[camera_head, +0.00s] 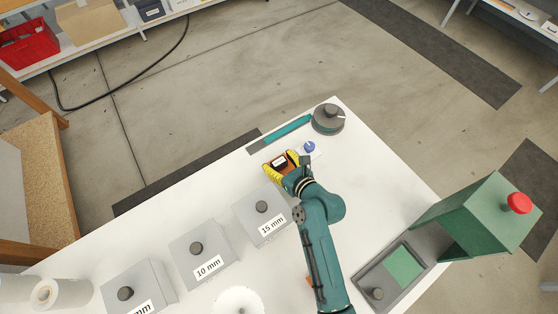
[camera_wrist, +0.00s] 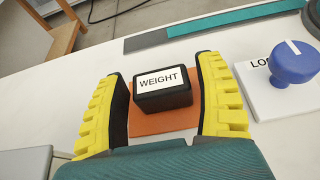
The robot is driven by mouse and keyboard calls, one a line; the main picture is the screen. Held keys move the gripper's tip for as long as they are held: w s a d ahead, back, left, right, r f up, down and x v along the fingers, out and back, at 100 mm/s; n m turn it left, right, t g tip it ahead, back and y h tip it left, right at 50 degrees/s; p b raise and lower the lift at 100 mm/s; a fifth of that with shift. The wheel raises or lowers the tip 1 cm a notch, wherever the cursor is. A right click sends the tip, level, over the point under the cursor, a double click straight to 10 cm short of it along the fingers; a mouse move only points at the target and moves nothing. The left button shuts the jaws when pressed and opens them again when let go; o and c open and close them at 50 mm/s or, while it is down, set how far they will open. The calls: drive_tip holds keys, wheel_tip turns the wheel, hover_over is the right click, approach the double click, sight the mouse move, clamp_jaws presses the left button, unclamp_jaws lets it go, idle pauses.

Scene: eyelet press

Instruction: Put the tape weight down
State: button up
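The tape weight (camera_wrist: 163,92) is a small black block with a white label reading WEIGHT. In the wrist view it sits on an orange pad (camera_wrist: 165,125), upright, between the two yellow fingers of my gripper (camera_wrist: 165,85). A narrow gap shows between the block and each finger, so the gripper looks open around it. In the head view my gripper (camera_head: 284,166) is over the far edge area of the white table, with the weight (camera_head: 279,162) between its fingers.
A blue knob (camera_wrist: 294,62) on a white plate stands just right of my gripper. Behind lie a teal strip (camera_head: 288,130) and a round grey piece (camera_head: 328,119). Grey boxes, one labelled 15 mm (camera_head: 259,215), stand to the left. A green press (camera_head: 478,217) stands at the right.

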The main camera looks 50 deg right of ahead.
drive_tip(key=shift+o, duration=0.4)
drive_tip(key=shift+r, duration=0.1)
drive_tip(key=shift+s+r, duration=0.2)
drive_tip(key=shift+s, duration=0.05)
drive_tip(key=p+v, duration=0.2)
drive_tip(key=v, duration=0.9)
drive_tip(key=shift+s+a+p, duration=0.15)
drive_tip(key=shift+s+p, duration=0.1)
drive_tip(key=shift+p, duration=0.15)
